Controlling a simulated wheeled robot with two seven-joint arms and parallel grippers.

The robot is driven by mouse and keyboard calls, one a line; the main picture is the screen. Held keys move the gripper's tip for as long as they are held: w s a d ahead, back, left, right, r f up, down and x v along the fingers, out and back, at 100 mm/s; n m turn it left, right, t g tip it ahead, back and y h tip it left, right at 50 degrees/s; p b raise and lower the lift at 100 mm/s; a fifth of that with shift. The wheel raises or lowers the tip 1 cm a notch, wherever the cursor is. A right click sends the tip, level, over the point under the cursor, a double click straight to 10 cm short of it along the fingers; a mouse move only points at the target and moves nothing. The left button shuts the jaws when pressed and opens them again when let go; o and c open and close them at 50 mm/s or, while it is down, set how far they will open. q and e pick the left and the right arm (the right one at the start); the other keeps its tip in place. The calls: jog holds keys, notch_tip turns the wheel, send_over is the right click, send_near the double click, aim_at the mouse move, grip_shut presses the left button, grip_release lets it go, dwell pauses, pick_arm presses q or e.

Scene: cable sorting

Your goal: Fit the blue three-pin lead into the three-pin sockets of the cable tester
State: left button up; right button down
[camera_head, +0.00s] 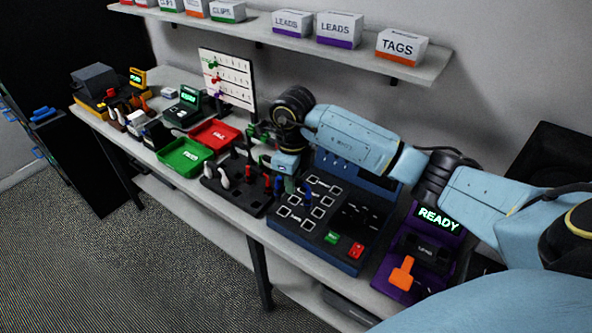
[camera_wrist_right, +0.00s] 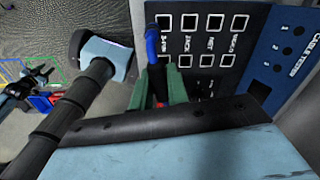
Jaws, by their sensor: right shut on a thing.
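The cable tester (camera_head: 343,258) stands on the bench with white-outlined sockets on its dark panel and a blue back panel. In the right wrist view, its panel (camera_wrist_right: 218,42) has two rows of outlined sockets. My right gripper (camera_head: 289,183) is over the left edge of the tester. In the wrist view, its green fingers (camera_wrist_right: 158,85) are shut on the blue lead (camera_wrist_right: 152,42). The lead's blue part reaches past the fingers beside the end sockets. I cannot tell whether its plug touches or enters a socket. My left gripper is not in view.
A dark rack (camera_head: 240,196) with leads stands just left of the tester. Green (camera_head: 184,157) and red (camera_head: 214,134) trays lie farther left. A purple device (camera_head: 421,262) reading READY stands right of the tester. A shelf (camera_head: 270,33) with boxes hangs above.

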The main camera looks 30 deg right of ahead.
jog(key=shift+d+f+m, duration=0.15)
jog(key=shift+d+m, duration=0.25)
jog(key=shift+m, duration=0.7)
jog(key=shift+f+b, duration=1.9)
jog(key=shift+f, duration=0.8)
jog(key=shift+f+b, duration=0.75)
jog(key=shift+f, duration=0.2)
jog(key=c, duration=1.3)
grip_release()
jog(key=shift+o, duration=0.3)
jog(key=o, duration=0.5)
jog(key=shift+r, duration=0.1)
